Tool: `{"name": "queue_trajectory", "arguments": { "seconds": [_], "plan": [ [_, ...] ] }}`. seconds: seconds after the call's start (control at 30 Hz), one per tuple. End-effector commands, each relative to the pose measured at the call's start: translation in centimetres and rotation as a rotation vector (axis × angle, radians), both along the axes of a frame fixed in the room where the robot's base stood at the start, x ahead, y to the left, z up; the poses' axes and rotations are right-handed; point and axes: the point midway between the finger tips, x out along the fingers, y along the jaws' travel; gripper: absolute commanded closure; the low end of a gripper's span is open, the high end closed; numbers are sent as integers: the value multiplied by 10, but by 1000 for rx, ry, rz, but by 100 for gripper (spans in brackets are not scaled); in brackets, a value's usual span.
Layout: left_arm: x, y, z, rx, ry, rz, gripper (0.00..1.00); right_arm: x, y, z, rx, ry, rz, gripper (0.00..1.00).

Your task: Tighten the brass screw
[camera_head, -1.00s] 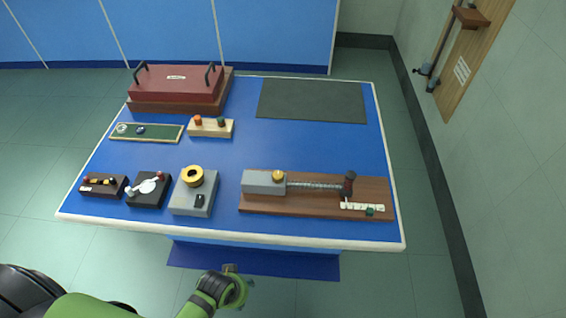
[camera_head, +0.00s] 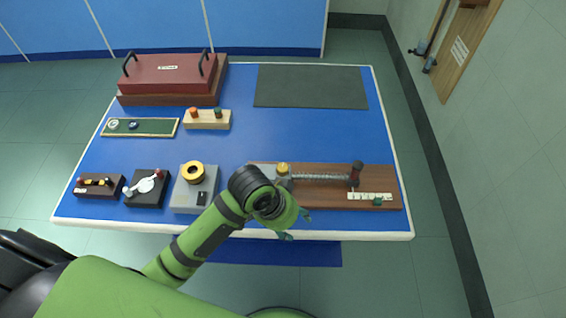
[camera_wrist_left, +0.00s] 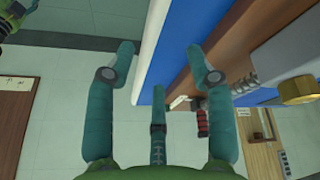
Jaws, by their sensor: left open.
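The brass screw (camera_head: 283,168) sits on top of a grey block at the left end of a wooden board (camera_head: 330,199), partly behind my left arm. In the left wrist view the brass screw (camera_wrist_left: 298,90) shows at the right edge, outside the fingers. My left gripper (camera_head: 297,226) is open and empty at the table's front edge, in front of the board and apart from the screw. Its spread fingers (camera_wrist_left: 162,52) also show in the left wrist view. My arm hides most of the grey block. My right gripper is not in view.
A grey box with a yellow ring (camera_head: 193,173) stands just left of my arm. A dark mat (camera_head: 312,87) lies at the back. The table's middle is clear.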

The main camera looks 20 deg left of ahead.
Motion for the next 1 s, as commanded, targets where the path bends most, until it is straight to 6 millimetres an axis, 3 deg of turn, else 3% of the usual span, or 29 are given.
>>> {"name": "queue_trajectory", "arguments": {
  "seconds": [0.03, 0.23, 0.5, 0.7, 0.83, 1.0],
  "plan": [
    [16, -4, 8, 14, -3, -49, 46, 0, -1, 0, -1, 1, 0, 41],
    [58, -4, 34, 111, 53, -215, 46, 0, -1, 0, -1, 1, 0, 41],
    [104, 37, 79, 266, 145, -261, 46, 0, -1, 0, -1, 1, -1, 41],
    [120, 59, 104, 321, 184, -243, 46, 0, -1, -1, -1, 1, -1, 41],
    [121, 62, 101, 327, 195, -239, 46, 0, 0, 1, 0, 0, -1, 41],
    [120, 62, 78, 326, 196, -239, 46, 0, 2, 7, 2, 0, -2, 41]
  ]
}}
